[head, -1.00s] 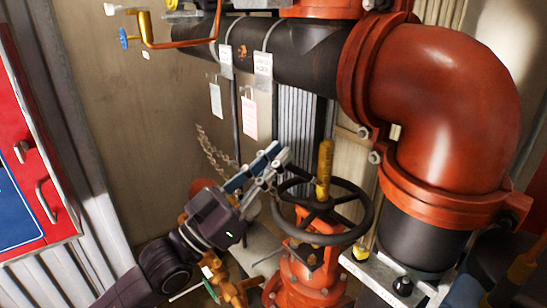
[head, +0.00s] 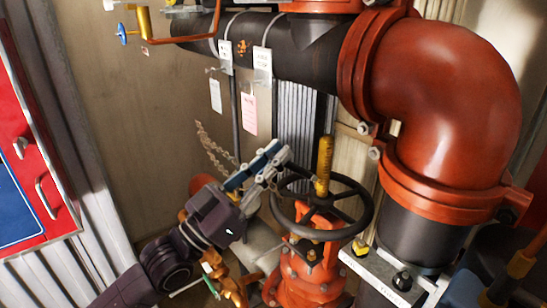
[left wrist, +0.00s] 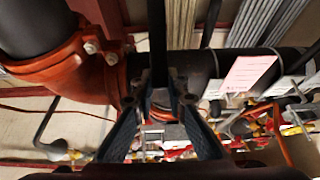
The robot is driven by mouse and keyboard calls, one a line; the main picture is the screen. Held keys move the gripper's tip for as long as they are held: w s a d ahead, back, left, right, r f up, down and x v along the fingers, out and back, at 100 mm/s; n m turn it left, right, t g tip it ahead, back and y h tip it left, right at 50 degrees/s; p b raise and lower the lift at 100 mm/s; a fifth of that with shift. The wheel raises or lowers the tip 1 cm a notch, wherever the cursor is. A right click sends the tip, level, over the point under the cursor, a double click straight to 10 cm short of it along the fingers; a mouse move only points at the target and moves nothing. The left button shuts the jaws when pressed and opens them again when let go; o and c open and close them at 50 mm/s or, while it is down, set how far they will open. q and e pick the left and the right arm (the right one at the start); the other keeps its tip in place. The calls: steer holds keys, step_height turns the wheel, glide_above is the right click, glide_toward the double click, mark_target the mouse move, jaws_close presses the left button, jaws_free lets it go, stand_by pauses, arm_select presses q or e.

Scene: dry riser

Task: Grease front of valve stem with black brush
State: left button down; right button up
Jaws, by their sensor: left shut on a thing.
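The yellow valve stem (head: 323,165) stands upright through the centre of the black handwheel (head: 350,231), above a red valve body (head: 310,275). My left gripper (head: 280,160) is just left of the stem, by the wheel's left rim, its fingers pointing up and right. In the left wrist view, its two fingers (left wrist: 163,98) close on a dark rod, which I take to be the black brush (left wrist: 157,45). Its bristles cannot be made out, and I see no clear contact with the stem. My right gripper is not in view.
A large red elbow pipe (head: 450,110) stands right of the wheel. A black pipe (head: 305,60) with hanging tags (head: 249,113) runs behind. A chain (head: 212,145) hangs at the back wall. A red cabinet (head: 50,220) is at the left.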

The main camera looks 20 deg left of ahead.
arm_select(q)
steer(key=shift+r, duration=0.55)
steer(key=shift+r+p, duration=1.35)
steer(key=shift+p, duration=0.15)
steer(key=shift+r, duration=0.1)
steer(key=shift+r+p, duration=1.2)
